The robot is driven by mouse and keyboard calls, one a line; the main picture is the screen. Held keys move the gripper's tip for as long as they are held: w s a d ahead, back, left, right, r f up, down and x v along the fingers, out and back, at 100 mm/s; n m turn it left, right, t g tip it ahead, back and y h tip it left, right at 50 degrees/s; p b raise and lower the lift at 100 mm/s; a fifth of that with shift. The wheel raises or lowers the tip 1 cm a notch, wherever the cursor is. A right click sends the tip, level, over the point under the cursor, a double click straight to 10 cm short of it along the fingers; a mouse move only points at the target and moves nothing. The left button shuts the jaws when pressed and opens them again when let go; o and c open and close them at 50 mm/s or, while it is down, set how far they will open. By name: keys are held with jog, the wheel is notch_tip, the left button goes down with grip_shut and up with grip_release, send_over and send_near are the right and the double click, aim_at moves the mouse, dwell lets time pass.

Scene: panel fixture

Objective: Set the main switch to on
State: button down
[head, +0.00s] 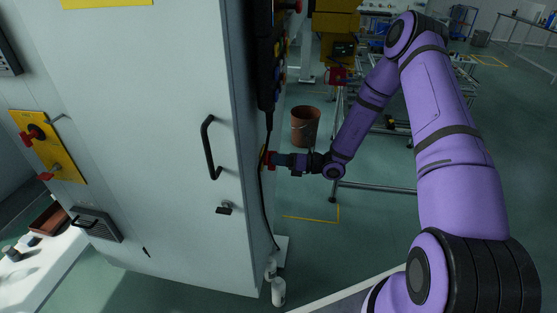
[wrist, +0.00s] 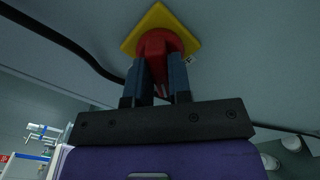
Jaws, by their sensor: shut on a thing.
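The main switch shows in the wrist view as a red rotary handle (wrist: 157,44) on a yellow square plate (wrist: 185,25), fixed to a grey cabinet wall. My gripper (wrist: 163,62) has its two dark fingers on either side of the red handle and is shut on it. In the head view my gripper (head: 274,161) reaches the side face of the cabinet, where a bit of the red handle (head: 266,160) shows at the fingertips.
The tall grey cabinet (head: 170,120) has a black door handle (head: 209,148). Another yellow plate with red parts (head: 48,147) is on its front. A black cable (head: 263,200) hangs along the side near my gripper. A brown bucket (head: 305,127) and a trolley stand behind my arm.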

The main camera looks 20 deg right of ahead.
jog(key=m, duration=1)
jog(key=shift+f+m, duration=0.1)
jog(key=shift+m, duration=0.2)
dwell(0.4)
jog(key=c, duration=1)
grip_release()
jog(key=shift+c, duration=0.2)
jog(key=v, duration=1.1)
